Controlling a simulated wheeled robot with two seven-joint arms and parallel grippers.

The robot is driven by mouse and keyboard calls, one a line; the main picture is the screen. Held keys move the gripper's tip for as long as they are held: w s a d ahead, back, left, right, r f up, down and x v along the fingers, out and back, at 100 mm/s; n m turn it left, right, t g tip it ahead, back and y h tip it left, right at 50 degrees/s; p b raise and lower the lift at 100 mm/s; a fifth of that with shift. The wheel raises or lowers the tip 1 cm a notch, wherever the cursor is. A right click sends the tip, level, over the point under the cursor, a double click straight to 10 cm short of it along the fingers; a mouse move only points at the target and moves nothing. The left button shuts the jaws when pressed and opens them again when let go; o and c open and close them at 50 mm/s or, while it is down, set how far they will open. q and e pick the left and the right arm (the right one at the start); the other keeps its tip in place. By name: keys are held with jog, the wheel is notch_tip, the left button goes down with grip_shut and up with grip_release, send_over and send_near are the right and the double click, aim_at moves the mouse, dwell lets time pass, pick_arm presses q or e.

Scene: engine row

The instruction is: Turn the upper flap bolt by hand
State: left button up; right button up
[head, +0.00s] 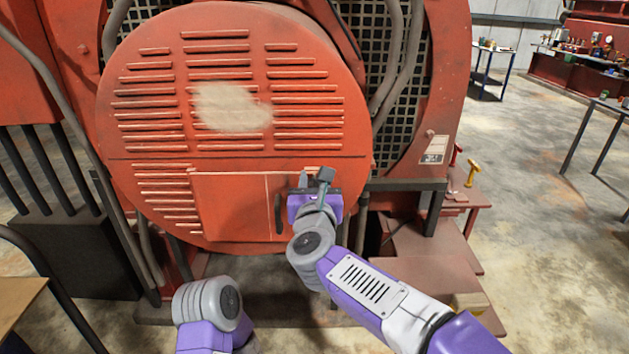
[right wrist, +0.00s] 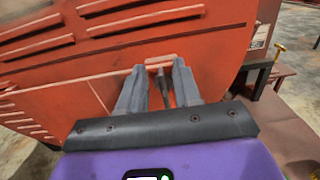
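The red flap (head: 235,207) is a rectangular panel low on the big round red cover and looks closed. A dark curved handle (head: 278,213) stands near its right end. My right gripper (head: 315,178) is at the flap's upper right corner, its fingers apart. In the right wrist view the fingers (right wrist: 157,75) point at the cover, with a small dark grey piece (right wrist: 147,84) showing between them. I cannot tell whether this is the upper bolt or whether a finger touches it. The gripper hides that corner in the head view. My left gripper is out of view.
The round louvred cover (head: 235,50) fills the middle. A dark metal bar (head: 405,185) and red steps (head: 450,245) with yellow and red handles lie to the right. Hoses run down the left. Open floor (head: 535,200) lies at the far right.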

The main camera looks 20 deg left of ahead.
grip_shut()
